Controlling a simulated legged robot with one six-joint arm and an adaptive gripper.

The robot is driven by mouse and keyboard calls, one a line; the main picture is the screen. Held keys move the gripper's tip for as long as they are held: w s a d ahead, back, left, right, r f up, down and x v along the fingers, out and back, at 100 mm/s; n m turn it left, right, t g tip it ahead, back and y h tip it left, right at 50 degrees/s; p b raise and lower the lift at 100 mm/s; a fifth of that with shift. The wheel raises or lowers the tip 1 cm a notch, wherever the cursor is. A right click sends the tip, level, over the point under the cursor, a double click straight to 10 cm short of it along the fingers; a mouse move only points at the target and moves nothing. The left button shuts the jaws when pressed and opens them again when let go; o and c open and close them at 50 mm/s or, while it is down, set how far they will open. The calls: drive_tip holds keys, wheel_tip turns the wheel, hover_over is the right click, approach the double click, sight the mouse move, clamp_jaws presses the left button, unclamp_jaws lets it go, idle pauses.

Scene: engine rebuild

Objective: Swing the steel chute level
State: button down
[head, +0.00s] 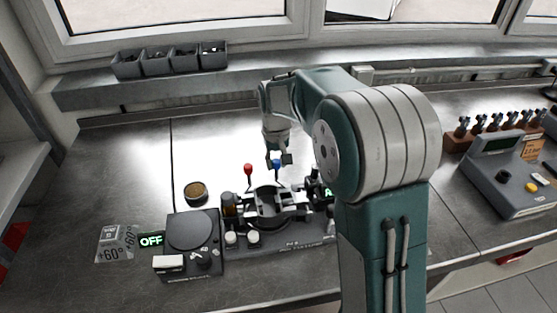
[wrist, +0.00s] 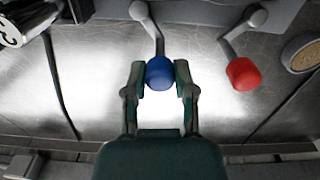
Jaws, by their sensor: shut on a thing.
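My gripper (head: 279,160) is over the back of the dark machine (head: 291,237) on the bench. In the wrist view my gripper (wrist: 159,78) has its two green fingers on either side of a blue knob (wrist: 159,73), shut on it. The blue knob (head: 276,164) tops a thin metal lever. A red knob (head: 248,169) on a second lever stands to its left in the head view; the wrist view shows this red knob (wrist: 243,74) free, to the right. I cannot surely tell which part of the machine is the steel chute.
A flat round-plated unit (head: 190,232) with a green OFF display (head: 151,240) stands left of the machine. A small round dish (head: 195,192) sits behind it. Grey bins (head: 170,59) stand on the back ledge. A grey console (head: 508,178) is at right. The left bench is mostly clear.

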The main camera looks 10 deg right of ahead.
drive_tip(key=shift+s+a+f+n, duration=0.1)
drive_tip(key=shift+s+a+n, duration=0.05)
drive_tip(key=shift+n, duration=0.35)
drive_tip(key=shift+c, duration=2.2)
unclamp_jaws()
drive_tip(key=shift+a, duration=0.1)
wheel_tip(320, 180, up, 12)
